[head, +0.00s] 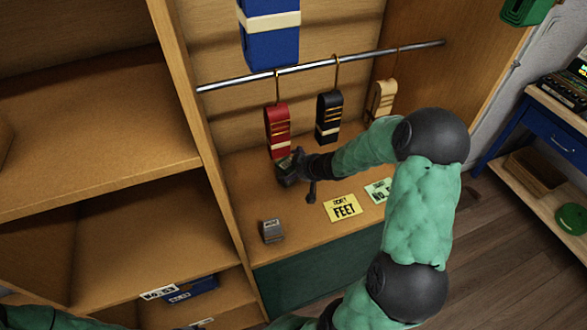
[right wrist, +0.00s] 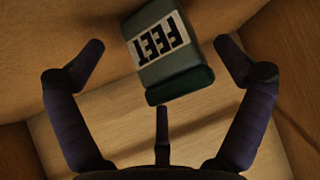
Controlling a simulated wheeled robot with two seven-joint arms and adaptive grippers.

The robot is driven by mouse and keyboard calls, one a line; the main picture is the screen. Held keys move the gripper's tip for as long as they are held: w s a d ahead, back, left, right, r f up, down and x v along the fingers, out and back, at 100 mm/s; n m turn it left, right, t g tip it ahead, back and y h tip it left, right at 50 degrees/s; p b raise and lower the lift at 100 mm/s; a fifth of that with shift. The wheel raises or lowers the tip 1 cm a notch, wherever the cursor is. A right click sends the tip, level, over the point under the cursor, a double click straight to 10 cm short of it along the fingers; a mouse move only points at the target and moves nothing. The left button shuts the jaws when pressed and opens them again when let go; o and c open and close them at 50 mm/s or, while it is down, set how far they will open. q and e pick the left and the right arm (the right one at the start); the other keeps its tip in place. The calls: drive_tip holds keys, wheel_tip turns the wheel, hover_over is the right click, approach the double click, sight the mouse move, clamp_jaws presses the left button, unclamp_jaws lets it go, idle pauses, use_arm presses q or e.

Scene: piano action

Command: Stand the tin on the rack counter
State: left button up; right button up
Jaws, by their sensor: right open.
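The tin (right wrist: 165,50) is dark grey-green with a white label reading FEET, which appears upside down in the right wrist view. My right gripper (head: 292,172) reaches over the wooden rack counter (head: 240,190), below the hanging red strap. In the right wrist view, the fingers of my right gripper (right wrist: 160,75) are spread apart, with the tin between and beyond them. No finger visibly touches it. In the head view the tin is mostly hidden by the gripper, and its contact with the counter cannot be told. My left gripper is out of view.
A small grey labelled block (head: 272,232) stands near the counter's front left. Yellow FEET card (head: 342,208) and a pale green card (head: 379,191) lie on the right. Red (head: 278,128), black (head: 329,115) and tan (head: 384,99) straps hang from the metal rail (head: 225,84).

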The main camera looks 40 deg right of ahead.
drive_tip(key=p+v, duration=0.3)
drive_tip(key=v, duration=0.3)
drive_tip(key=shift+s+r, duration=0.25)
drive_tip(key=shift+r, duration=0.05)
